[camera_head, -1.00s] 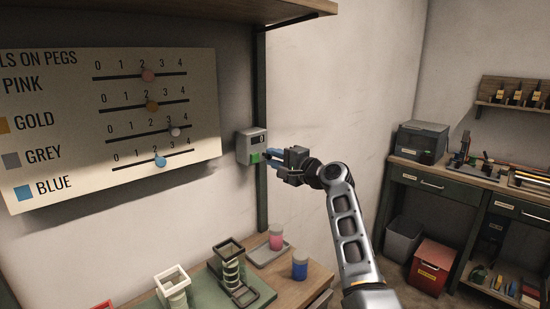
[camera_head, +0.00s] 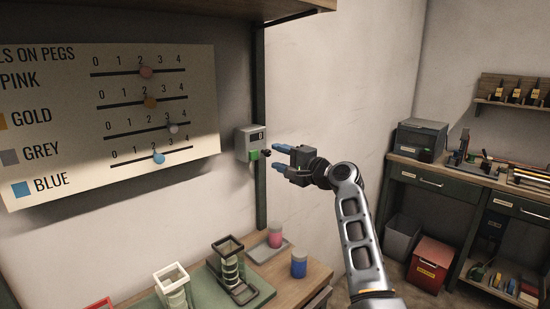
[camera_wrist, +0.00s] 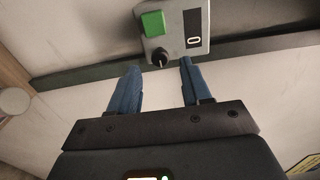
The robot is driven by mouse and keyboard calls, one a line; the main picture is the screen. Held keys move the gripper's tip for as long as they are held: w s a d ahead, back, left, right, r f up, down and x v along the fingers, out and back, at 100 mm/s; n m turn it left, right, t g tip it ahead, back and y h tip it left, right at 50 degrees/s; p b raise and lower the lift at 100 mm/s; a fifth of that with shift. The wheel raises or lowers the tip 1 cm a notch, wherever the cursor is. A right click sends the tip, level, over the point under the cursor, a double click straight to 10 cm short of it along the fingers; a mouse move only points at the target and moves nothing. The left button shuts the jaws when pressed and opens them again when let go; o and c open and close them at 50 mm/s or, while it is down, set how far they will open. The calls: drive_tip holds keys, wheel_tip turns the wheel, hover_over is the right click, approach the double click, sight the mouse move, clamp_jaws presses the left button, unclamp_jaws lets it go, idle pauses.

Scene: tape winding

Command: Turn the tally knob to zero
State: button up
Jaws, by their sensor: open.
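The tally box (camera_head: 243,140) is a small grey unit fixed to the dark green post, with a green button (camera_head: 253,155) on it. In the wrist view the box (camera_wrist: 172,48) shows a dark display (camera_wrist: 193,28) reading 0. The black tally knob (camera_wrist: 160,58) sits at the box's edge beside the green button (camera_wrist: 152,23); it also shows in the head view (camera_head: 266,154). My gripper (camera_head: 276,158) is open with blue fingers, just right of the box. In the wrist view the knob lies just beyond the open fingers (camera_wrist: 158,78), apart from them and nothing is held.
A board (camera_head: 110,118) with pink, gold, grey and blue sliders hangs to the left. A wooden shelf edge (camera_head: 230,15) is above. Open wall lies right of the post.

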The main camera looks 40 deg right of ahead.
drive_tip(key=s, duration=0.5)
drive_tip(key=shift+s+d+b, duration=0.1)
drive_tip(key=shift+b, duration=0.25)
drive_tip(key=s+a+f+n+g+h, duration=0.2)
drive_tip(key=s+a+f+n, duration=0.1)
drive_tip(key=s+a+f, duration=0.7)
drive_tip(key=s+a+f+n+g+h, duration=0.1)
drive_tip(key=s+a+f+n, duration=0.4)
drive_tip(key=s+f, duration=0.8)
drive_tip(key=s+a+r+n, duration=0.3)
drive_tip(key=s+a, duration=0.2)
drive_tip(key=s, duration=0.3)
drive_tip(key=s+a+r+n+y, duration=0.1)
drive_tip(key=s+a+r+n, duration=0.1)
drive_tip(key=s, duration=0.7)
drive_tip(key=s+a+r+n+y, duration=0.1)
drive_tip(key=s+a+r+n, duration=0.2)
drive_tip(key=s+a, duration=0.4)
drive_tip(key=shift+s+a+r+n, duration=0.3)
drive_tip(key=shift+s+r+n, duration=0.05)
drive_tip(key=shift+s+n, duration=0.55)
